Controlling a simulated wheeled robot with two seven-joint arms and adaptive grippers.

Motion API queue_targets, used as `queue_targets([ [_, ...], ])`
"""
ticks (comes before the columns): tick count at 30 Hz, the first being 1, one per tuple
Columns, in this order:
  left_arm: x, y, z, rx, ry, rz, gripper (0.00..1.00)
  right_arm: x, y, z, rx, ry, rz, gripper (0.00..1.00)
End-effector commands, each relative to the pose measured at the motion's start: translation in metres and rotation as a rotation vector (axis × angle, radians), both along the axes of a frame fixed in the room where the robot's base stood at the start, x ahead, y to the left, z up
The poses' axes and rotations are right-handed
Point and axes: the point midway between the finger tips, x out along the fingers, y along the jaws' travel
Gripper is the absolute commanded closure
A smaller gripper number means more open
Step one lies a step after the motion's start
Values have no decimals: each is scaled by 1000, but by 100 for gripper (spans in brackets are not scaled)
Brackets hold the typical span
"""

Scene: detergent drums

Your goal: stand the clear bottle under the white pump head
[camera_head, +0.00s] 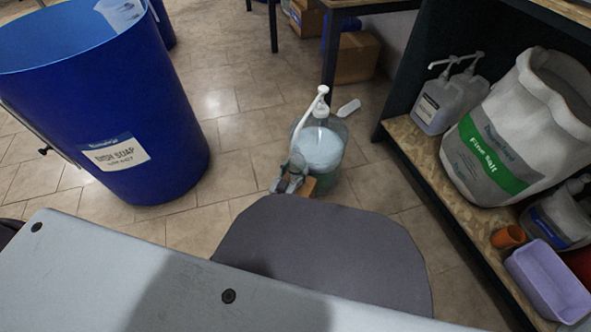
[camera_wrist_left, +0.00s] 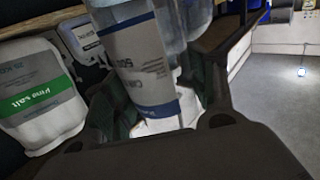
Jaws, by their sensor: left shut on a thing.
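A clear, see-through bottle (camera_head: 335,160) with pale contents shows in the middle of the head view, low over the tiled floor. A white pump head (camera_head: 322,91) on a slanted white stem rises above it; I cannot tell whether the bottle is under its outlet. My left gripper (camera_head: 291,178) is at the bottle's lower left side. In the left wrist view a clear bottle (camera_wrist_left: 143,58) with a white and blue label, its print upside down, is between the fingers, which are shut on it. Its far end is cut off by the frame. My right gripper is not in view.
A big blue dish soap drum (camera_head: 150,125) stands at left. At right a shelf (camera_head: 420,160) holds a fine salt sack (camera_head: 520,125), pump bottles (camera_head: 435,105), an orange cup (camera_head: 508,237) and a lilac bin (camera_head: 550,285). Tiled floor between is mostly clear. Cardboard boxes stand behind.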

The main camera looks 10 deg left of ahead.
Motion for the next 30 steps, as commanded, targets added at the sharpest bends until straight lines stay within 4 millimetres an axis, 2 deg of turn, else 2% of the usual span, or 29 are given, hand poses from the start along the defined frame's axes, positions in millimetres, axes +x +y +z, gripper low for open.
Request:
queue_targets([
  [19, 0, 0, 0, 0, -1, 0, 61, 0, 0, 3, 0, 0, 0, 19],
  [20, 0, 0, 0, 0, -1, 0, 41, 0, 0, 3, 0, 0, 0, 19],
  [22, 0, 0, 0, 0, -1, 0, 32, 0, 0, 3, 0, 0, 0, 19],
  [30, 0, 0, 0, 0, 0, 0, 32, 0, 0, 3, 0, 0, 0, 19],
])
